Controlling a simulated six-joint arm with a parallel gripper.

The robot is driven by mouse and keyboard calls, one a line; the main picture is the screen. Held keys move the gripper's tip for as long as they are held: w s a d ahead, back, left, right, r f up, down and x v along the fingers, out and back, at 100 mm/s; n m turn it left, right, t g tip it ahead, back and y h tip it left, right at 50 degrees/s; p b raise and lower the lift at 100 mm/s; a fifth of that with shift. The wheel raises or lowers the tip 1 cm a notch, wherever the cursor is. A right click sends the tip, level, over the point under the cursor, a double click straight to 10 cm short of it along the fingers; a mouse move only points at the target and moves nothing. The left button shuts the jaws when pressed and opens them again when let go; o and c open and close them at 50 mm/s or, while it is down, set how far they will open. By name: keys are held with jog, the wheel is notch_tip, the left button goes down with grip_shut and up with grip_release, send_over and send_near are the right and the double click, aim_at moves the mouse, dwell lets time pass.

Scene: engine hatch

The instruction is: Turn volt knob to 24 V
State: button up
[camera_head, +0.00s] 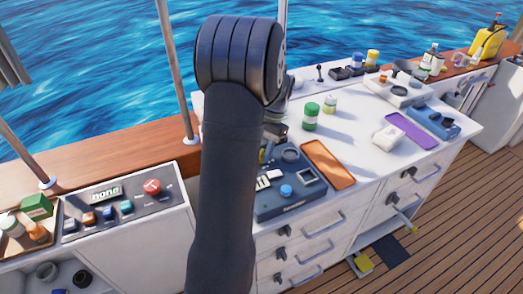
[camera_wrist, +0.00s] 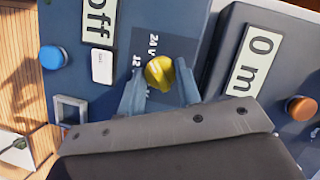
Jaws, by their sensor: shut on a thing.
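The volt knob (camera_wrist: 159,71) is yellow and sits on a dark blue panel in the wrist view. The labels "24 V" and "12 V" are beside it, the latter partly covered by my gripper. My gripper (camera_wrist: 160,84) is shut on the knob, one finger on each side. I cannot tell which label the knob points to. A display (camera_wrist: 99,22) on the same panel reads "Off". In the head view my arm covers the knob and my fingertips; the blue panel (camera_head: 262,208) shows beside the arm.
The panel has a blue button (camera_wrist: 53,57) and a square frame (camera_wrist: 70,108). A second dark panel alongside has a "0 m" display (camera_wrist: 254,60) and an orange button (camera_wrist: 300,108).

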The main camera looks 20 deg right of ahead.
jog(key=shift+m, duration=0.6)
jog(key=o, duration=1)
jog(key=v, duration=1.7)
jog(key=shift+s+d+r, duration=0.1)
jog(key=shift+s+d, duration=0.15)
